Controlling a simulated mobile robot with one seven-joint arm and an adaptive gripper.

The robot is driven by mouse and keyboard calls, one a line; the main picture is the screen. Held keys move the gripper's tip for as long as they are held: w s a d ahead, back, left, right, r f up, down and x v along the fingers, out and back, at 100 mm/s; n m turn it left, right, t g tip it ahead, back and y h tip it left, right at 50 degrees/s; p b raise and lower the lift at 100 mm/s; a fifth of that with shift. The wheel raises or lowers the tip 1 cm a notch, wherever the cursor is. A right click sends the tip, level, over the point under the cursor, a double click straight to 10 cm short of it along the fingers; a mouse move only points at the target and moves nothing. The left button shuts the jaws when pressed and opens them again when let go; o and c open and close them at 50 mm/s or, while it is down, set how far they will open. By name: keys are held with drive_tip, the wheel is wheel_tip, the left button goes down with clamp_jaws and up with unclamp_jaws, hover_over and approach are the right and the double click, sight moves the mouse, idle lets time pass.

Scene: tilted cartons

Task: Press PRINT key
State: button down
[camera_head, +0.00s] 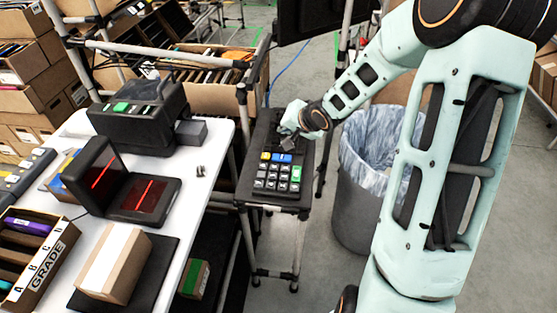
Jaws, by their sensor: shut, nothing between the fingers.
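A black keypad (256,192) lies on a small dark stand right of the white table. It has rows of grey keys, a yellow key (265,156), blue keys (281,157) and a tall green key (296,174) at its right side. The lettering is too small to read, so I cannot tell which key is PRINT. My gripper (285,149) is shut and empty, over the far end of the keypad, near the blue keys. It hides part of the keypad's far end. I cannot tell whether it touches a key.
The white table (208,168) holds a printer-like device (140,117), a scanner with red lines (105,182) and a carton (114,263) on a dark pad. A lined grey bin (357,210) stands right of the stand. Metal frame posts rise beside the stand.

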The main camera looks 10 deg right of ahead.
drive_tip(key=shift+a, duration=0.1)
drive_tip(key=shift+f, duration=0.15)
drive_tip(key=b, duration=0.8)
hover_over(283, 158)
wheel_tip(283, 158, down, 7)
drive_tip(key=shift+s+f, duration=0.1)
drive_tip(key=shift+f, duration=0.1)
drive_tip(key=shift+f+b, duration=0.4)
drive_tip(key=shift+f, duration=0.15)
drive_tip(key=shift+f, duration=0.1)
idle(0.6)
drive_tip(key=shift+f, duration=0.3)
